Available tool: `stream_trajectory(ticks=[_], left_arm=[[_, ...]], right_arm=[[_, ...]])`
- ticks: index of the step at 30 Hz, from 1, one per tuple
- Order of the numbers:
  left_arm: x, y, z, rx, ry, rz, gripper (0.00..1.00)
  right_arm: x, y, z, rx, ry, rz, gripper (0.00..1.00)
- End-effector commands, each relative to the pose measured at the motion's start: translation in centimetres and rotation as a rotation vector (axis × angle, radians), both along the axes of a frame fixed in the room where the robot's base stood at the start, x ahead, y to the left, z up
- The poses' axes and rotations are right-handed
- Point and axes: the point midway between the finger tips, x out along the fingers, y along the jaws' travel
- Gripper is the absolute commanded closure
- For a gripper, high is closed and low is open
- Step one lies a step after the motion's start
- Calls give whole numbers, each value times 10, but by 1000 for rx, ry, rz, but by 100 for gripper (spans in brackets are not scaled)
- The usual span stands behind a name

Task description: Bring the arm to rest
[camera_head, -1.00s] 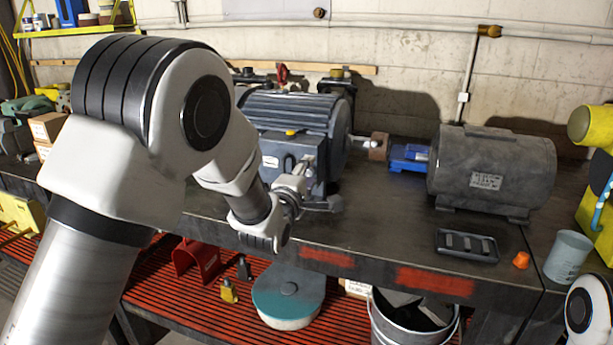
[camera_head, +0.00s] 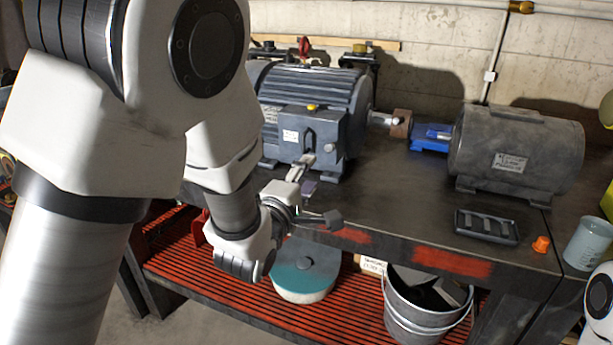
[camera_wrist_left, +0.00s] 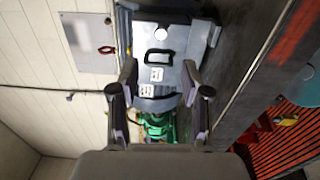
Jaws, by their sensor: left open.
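My left gripper (camera_head: 319,190) is open and empty, in front of the large blue-grey motor (camera_head: 318,95) and near the bench's front edge. Its fingers are spread apart, and the left wrist view shows both fingers (camera_wrist_left: 160,78) with nothing held between them. That motor, with a yellow cap on top and white labels, also shows ahead of the fingers in the left wrist view (camera_wrist_left: 160,45). My left arm fills the left of the head view and hides part of the bench. Only a white piece of my right arm shows at the bottom right; its gripper is out of view.
A dark grey motor (camera_head: 515,150) stands at the right of the bench. A black tray (camera_head: 486,226), an orange cap (camera_head: 541,244) and a pale cup (camera_head: 587,243) lie near the front. Below are a metal bucket (camera_head: 405,318) and a teal-topped round object (camera_head: 303,268).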

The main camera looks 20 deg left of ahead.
Motion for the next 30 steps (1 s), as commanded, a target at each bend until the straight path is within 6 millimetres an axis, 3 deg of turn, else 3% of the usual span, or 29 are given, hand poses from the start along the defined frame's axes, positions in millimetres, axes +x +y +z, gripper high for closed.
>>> stream_trajectory(ticks=[11, 14, 17, 18, 20, 22, 24, 26, 27, 29, 30], left_arm=[[1, 0, -2, 0, 4, 0, 53], [1, 1, -22, -3, 55, 2, 53], [-4, 8, -77, -23, 189, 16, 53], [-12, 12, -107, -34, 263, 25, 53], [-30, 19, -157, -49, 393, 43, 53], [-61, 26, -213, -10, 559, 49, 53], [-101, 33, -263, 87, 731, 24, 53], [-141, 37, -301, 202, 882, -30, 53], [-171, 40, -323, 290, 982, -87, 53], [-219, 44, -350, 442, 1129, -213, 53], [-252, 46, -364, 562, 1217, -338, 53]], right_arm=[[0, 0, 0, 0, 0, 0, 60], [0, 0, 7, 0, 0, 0, 60], [0, 0, 21, 0, 0, 0, 60], [0, 0, 28, 0, 0, 0, 60], [0, 0, 37, 0, 0, 0, 60], [0, 0, 47, 0, 0, 0, 60], [0, 0, 55, 0, 0, 0, 60], [0, 0, 62, 0, 0, 0, 60], [0, 0, 66, 0, 0, 0, 60], [0, 0, 72, 0, 0, 0, 60], [0, 0, 75, 0, 0, 0, 60]])
